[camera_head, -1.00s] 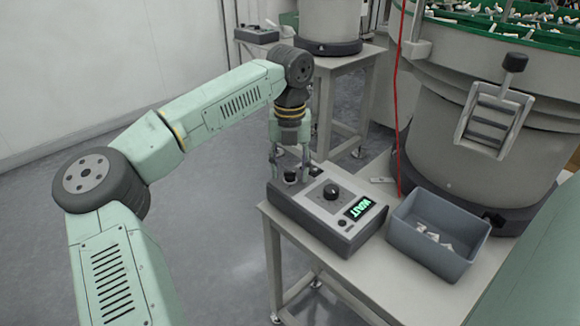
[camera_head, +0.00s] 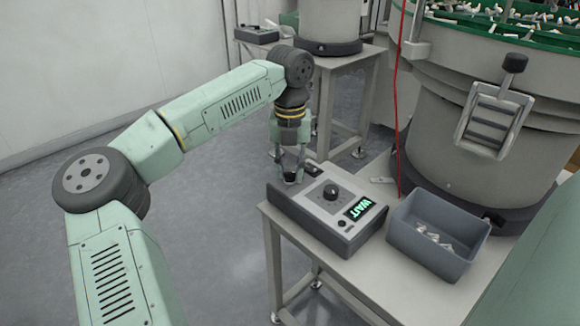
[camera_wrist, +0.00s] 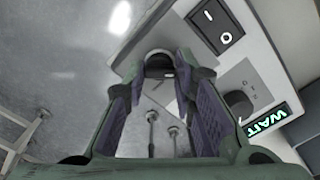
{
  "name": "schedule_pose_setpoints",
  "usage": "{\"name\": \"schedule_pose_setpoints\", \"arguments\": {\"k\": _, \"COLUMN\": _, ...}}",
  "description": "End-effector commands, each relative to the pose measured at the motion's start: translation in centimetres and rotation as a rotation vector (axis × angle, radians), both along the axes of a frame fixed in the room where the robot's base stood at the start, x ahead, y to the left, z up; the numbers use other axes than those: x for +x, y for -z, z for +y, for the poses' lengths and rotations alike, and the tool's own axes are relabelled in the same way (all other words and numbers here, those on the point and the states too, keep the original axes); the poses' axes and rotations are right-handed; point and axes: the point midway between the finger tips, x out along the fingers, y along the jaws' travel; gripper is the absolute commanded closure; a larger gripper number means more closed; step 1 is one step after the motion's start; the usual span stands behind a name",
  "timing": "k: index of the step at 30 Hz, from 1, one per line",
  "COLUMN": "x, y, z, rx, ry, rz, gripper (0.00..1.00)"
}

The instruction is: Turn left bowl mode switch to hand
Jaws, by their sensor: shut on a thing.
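The grey control box (camera_head: 350,238) stands on the near table, with a green lit display (camera_head: 360,208) reading WAIT. My gripper (camera_head: 291,178) points down at the box's left end. It is shut on a small black knob, the mode switch (camera_wrist: 159,66), seen between the fingertips in the wrist view. A larger black dial (camera_head: 331,192) sits at the middle of the panel, also in the wrist view (camera_wrist: 240,104).
A black rocker switch (camera_head: 313,169) lies close to my gripper on the panel. A grey bin (camera_head: 425,250) with white parts stands right of the box. A large bowl feeder (camera_head: 440,140) and a red cable (camera_head: 397,100) are behind. Floor left of the table is clear.

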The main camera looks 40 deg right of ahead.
Motion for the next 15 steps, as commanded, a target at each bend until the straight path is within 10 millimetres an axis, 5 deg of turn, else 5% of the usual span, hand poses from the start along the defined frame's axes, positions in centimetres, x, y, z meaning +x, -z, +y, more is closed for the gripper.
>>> {"name": "schedule_pose_setpoints", "arguments": {"k": 15, "x": 0.06, "y": -0.29, "z": 0.02, "rx": 0.001, "ry": 0.351, "rz": -0.003, "gripper": 1.0}}
